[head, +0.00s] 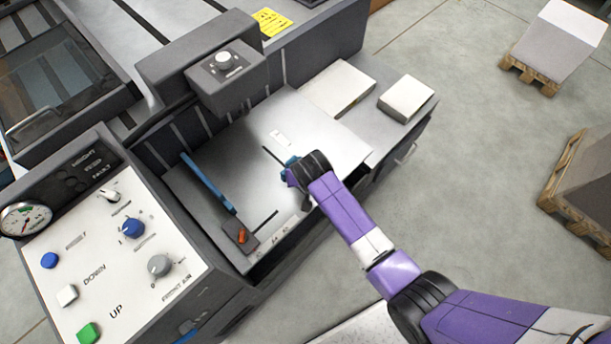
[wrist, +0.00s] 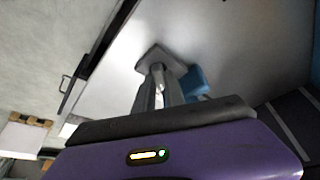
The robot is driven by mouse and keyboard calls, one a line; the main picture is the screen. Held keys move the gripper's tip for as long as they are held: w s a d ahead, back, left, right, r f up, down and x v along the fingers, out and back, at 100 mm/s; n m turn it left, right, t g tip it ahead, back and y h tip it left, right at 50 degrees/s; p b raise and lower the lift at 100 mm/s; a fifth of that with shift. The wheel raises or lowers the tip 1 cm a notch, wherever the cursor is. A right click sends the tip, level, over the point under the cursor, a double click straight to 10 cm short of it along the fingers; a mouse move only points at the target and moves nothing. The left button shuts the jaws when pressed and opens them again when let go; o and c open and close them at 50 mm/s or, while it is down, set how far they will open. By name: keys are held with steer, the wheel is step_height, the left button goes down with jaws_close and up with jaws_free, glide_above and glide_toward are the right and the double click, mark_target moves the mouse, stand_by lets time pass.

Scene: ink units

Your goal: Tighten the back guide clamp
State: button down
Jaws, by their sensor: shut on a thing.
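My gripper (wrist: 158,72) points down at the metal feed table (head: 325,125), with its fingers closed at a small grey clamp block (wrist: 164,56). I take this as the back guide clamp; its lever is hidden between the fingers. A blue guide (wrist: 197,82) stands right beside the block. In the head view, my wrist covers most of the clamp, and only a bit of the blue guide (head: 287,172) shows. A second clamp with an orange lever (head: 242,236) on a dark block lies nearer the control panel, by a long blue bar guide (head: 208,183).
A control panel (head: 97,255) with knobs, buttons and a gauge (head: 25,219) is at the left. A dark housing with a knob (head: 223,60) overhangs the table. Paper stacks (head: 338,88) (head: 406,98) lie on the right ledge. Pallets (head: 530,72) stand on the floor at right.

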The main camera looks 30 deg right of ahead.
steer(key=shift+a+m+h, duration=0.1)
steer(key=shift+m+h, duration=0.2)
steer(key=shift+m, duration=0.6)
steer(key=c, duration=1.4)
jaws_free()
steer(key=v, duration=0.7)
steer(key=shift+r, duration=0.4)
